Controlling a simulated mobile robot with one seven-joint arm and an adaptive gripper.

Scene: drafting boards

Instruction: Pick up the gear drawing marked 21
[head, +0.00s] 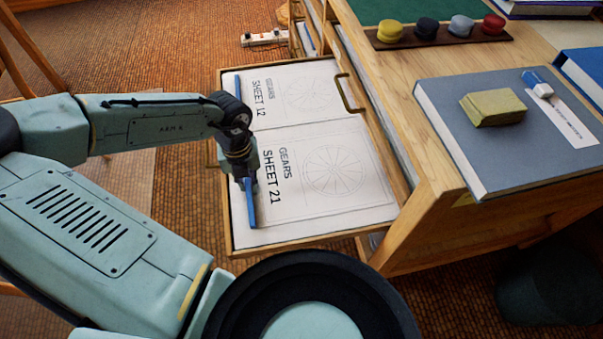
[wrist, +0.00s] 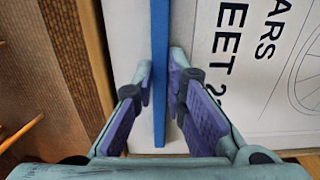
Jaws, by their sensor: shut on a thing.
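The gear drawing marked 21 (head: 350,200) lies flat in an open wooden drawer (head: 224,100), nearer to me than the drawing marked 12 (head: 320,95). It is a white sheet with a pale gear wheel, "GEARS SHEET 21" and a blue strip (head: 252,212) along its left edge. My gripper (head: 249,184) points down over that strip. In the wrist view my gripper (wrist: 161,82) has a finger on each side of the strip (wrist: 160,35) and is shut on it. Part of the sheet's lettering (wrist: 228,45) shows right of the fingers.
The wooden cabinet's top (head: 400,90) stands to the right. It holds a grey book (head: 450,110) with a yellow block (head: 492,107) and a blue-and-white eraser (head: 537,83) on it. Several coloured round pieces sit in a dark tray (head: 465,43). A power strip (head: 264,39) lies on the floor behind.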

